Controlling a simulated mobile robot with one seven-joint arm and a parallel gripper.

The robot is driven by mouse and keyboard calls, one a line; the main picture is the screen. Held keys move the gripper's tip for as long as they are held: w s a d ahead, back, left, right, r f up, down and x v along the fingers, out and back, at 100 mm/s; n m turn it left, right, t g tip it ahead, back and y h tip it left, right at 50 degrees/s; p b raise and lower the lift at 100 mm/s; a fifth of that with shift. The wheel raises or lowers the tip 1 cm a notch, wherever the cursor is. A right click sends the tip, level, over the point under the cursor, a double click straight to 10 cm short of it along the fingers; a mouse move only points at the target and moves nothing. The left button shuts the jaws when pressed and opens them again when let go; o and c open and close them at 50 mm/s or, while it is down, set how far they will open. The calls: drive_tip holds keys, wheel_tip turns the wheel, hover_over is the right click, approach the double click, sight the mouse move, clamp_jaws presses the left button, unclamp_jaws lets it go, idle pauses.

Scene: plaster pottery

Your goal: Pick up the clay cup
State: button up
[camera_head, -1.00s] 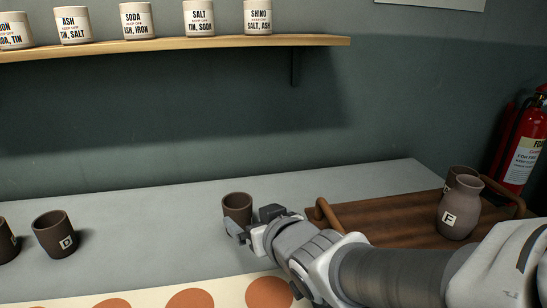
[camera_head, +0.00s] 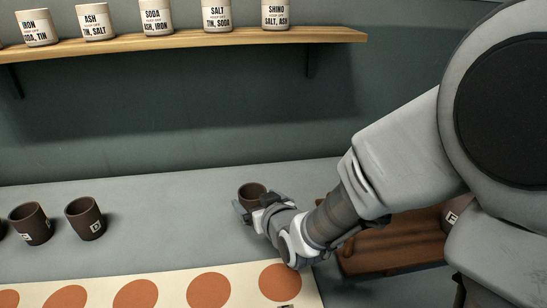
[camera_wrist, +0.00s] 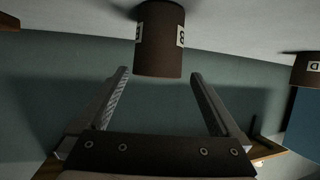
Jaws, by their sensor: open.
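A dark brown clay cup (camera_head: 252,189) stands on the grey table, just beyond my gripper (camera_head: 257,207). Its lower part is hidden by my gripper in the head view. In the wrist view the cup (camera_wrist: 160,40) appears inverted at top centre, with pale letter labels on its sides. My gripper (camera_wrist: 160,74) is open there, one finger on each side of the cup's near end. A gap shows between the cup and each fingertip, and nothing is held. I cannot tell how far the cup reaches between the fingers.
Other brown cups stand to the left, one marked D (camera_head: 85,219) and another beside it (camera_head: 31,224). A wooden tray (camera_head: 385,246) lies right, partly behind my arm. A cream mat with orange spots (camera_head: 175,292) lines the front. A shelf (camera_head: 190,43) with jars hangs above.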

sight(249, 187)
drive_tip(key=shift+b+x, duration=0.7)
drive_tip(key=shift+x, duration=3.15)
drive_tip(key=shift+d, duration=0.2)
drive_tip(key=shift+c, duration=0.3)
drive_tip(key=c, duration=1.4)
drive_tip(key=shift+r, duration=0.6)
wheel_tip(249, 187, up, 3)
drive_tip(key=shift+r+p, duration=0.2)
drive_tip(key=shift+p, duration=0.65)
drive_tip(key=w+d+r+p, duration=0.1)
drive_tip(key=d+r+p, duration=0.3)
drive_tip(key=d, duration=0.7)
wheel_tip(249, 187, up, 2)
drive_tip(key=shift+w+d+r, duration=0.2)
drive_tip(key=shift+w+d, duration=0.1)
